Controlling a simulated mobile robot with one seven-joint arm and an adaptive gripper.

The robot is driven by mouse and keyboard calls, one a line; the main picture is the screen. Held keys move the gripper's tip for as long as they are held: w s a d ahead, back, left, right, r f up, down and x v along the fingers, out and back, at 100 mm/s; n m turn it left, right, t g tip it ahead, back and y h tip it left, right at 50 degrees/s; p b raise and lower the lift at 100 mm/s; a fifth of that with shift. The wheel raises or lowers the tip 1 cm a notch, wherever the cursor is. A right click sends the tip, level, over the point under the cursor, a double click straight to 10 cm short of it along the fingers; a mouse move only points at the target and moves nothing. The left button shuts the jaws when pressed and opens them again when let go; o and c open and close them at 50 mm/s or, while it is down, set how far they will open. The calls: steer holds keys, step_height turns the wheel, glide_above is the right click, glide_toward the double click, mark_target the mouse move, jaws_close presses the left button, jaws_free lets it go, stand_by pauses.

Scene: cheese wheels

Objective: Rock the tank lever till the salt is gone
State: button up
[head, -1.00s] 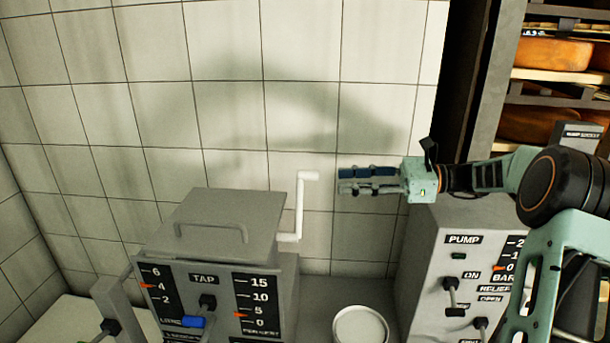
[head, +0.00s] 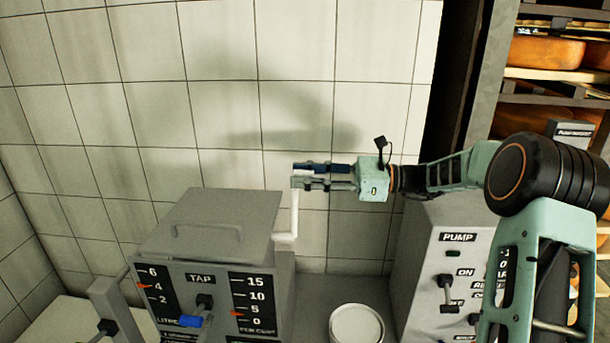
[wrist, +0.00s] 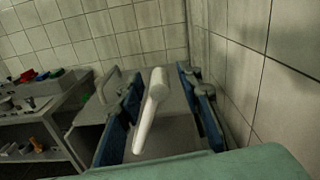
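The grey tank (head: 205,232) stands against the tiled wall, its lid shut. Its white lever (head: 294,215) rises upright on the right side and has a short grip at the top. My gripper (head: 300,177) is at this grip, coming from the right. In the wrist view the lever (wrist: 151,118) stands between the two blue-padded fingers, with gaps on both sides, so the gripper is open around it. The per cent scale (head: 250,300) has its red pointer a little below 5. The salt is hidden inside the tank.
A blue-handled tap (head: 191,321) is on the tank front. A pale round container (head: 356,325) stands right of the tank. The pump box (head: 440,255) is farther right, under my arm. Cheese wheels (head: 545,52) lie on shelves behind. The tiled wall is close behind the lever.

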steer(key=shift+c, duration=0.3)
jaws_close()
steer(key=shift+r, duration=0.1)
steer(key=shift+s+r, duration=0.1)
steer(key=shift+s, duration=0.05)
steer(key=s+n+b, duration=0.5)
steer(key=s+n, duration=0.3)
steer(key=s, duration=0.3)
steer(key=shift+s+a+f+n, duration=0.2)
steer(key=shift+n, duration=0.2)
steer(key=shift+f, duration=0.1)
stand_by(0.4)
